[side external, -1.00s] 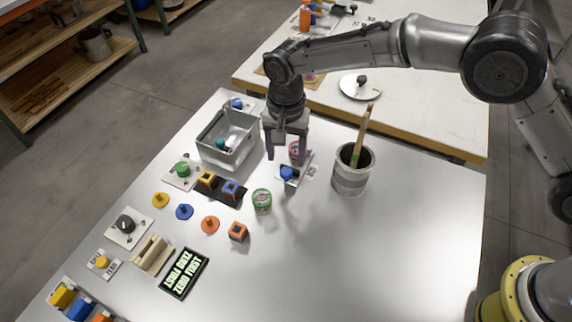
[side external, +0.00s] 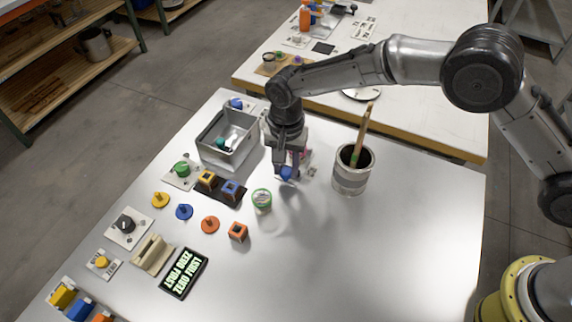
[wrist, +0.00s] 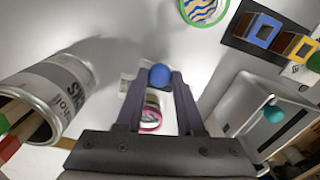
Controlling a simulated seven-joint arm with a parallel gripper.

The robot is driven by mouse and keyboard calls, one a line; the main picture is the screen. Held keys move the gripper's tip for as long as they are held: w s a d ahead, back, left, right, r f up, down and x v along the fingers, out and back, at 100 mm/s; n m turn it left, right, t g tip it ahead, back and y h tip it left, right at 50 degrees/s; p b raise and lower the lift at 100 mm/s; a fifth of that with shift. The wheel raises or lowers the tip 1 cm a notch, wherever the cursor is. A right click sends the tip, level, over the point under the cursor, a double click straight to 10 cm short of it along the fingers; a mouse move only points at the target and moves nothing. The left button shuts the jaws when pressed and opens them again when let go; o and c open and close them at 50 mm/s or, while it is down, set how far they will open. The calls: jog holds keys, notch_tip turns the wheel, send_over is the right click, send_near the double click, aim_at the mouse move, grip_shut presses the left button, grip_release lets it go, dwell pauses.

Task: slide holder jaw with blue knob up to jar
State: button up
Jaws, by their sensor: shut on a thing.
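The blue knob (side external: 286,173) of the holder jaw shows at the fingertips of my gripper (side external: 288,170) in the side view. In the wrist view the blue knob (wrist: 160,76) sits between the two dark fingers of my gripper (wrist: 159,84), which are shut on it. A jar with a pink rim (wrist: 151,116) stands behind the knob, between the fingers in the wrist view. In the side view the jar is mostly hidden by my gripper. I cannot tell whether the jaw touches the jar.
A grey can with a wooden brush (side external: 352,176) stands close on the right. A metal bin (side external: 229,150) stands on the left. A green-rimmed jar (side external: 262,198) and small blocks (side external: 231,188) lie at the front left. The table at the front right is clear.

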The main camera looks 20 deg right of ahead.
grip_shut()
dwell(0.8)
jog(key=shift+w+d, duration=0.75)
jog(key=o, duration=0.9)
grip_release()
notch_tip(320, 180, up, 14)
jog(key=shift+f, duration=0.1)
